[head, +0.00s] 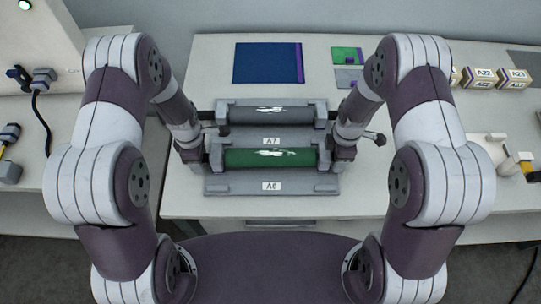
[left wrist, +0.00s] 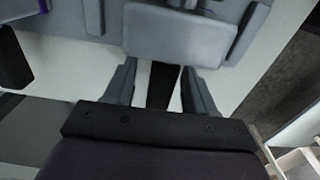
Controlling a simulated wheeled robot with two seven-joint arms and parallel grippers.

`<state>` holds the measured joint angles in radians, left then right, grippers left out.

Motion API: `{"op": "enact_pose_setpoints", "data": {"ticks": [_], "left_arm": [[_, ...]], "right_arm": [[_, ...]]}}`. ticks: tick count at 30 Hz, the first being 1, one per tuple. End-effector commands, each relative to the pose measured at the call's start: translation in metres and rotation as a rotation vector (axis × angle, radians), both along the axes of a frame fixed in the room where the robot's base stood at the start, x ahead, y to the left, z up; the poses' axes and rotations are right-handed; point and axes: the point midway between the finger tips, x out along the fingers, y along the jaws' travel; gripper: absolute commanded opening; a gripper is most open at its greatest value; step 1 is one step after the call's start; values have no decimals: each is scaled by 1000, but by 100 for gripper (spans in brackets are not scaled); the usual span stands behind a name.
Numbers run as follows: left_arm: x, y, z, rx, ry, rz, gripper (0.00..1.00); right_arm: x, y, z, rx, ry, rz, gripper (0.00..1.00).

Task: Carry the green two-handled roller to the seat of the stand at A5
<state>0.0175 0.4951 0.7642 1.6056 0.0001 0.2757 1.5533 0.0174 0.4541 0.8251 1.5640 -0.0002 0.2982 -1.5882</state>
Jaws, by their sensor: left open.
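The green roller (head: 268,158) lies across the front stand labelled A6 (head: 271,187). My left gripper (head: 207,150) is at the roller's left end and my right gripper (head: 337,150) is at its right end. In the left wrist view my left gripper's fingers (left wrist: 163,88) are apart, with a dark bar (left wrist: 163,84) between them, perhaps the roller's handle. Whether the fingers touch it I cannot tell. My right gripper's fingers are too small and partly hidden to read. No A5 label can be read.
Behind, a grey roller (head: 270,115) lies on the stand labelled A7 (head: 271,141). A blue mat (head: 266,63), green and grey squares (head: 347,55) and labelled boxes (head: 512,78) sit further back. The bare table (head: 205,70) shows around the stands.

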Motion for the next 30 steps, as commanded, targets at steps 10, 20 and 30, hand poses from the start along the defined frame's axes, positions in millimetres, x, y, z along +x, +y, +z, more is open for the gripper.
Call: {"op": "enact_pose_setpoints", "data": {"ticks": [10,20,30], "left_arm": [[0,0,-1,0,1,0,33],[0,0,-1,0,1,0,0],[0,0,-1,0,0,0,0]], "right_arm": [[0,0,-1,0,0,0,33],[0,0,-1,0,0,0,0],[0,0,-1,0,0,0,0]]}}
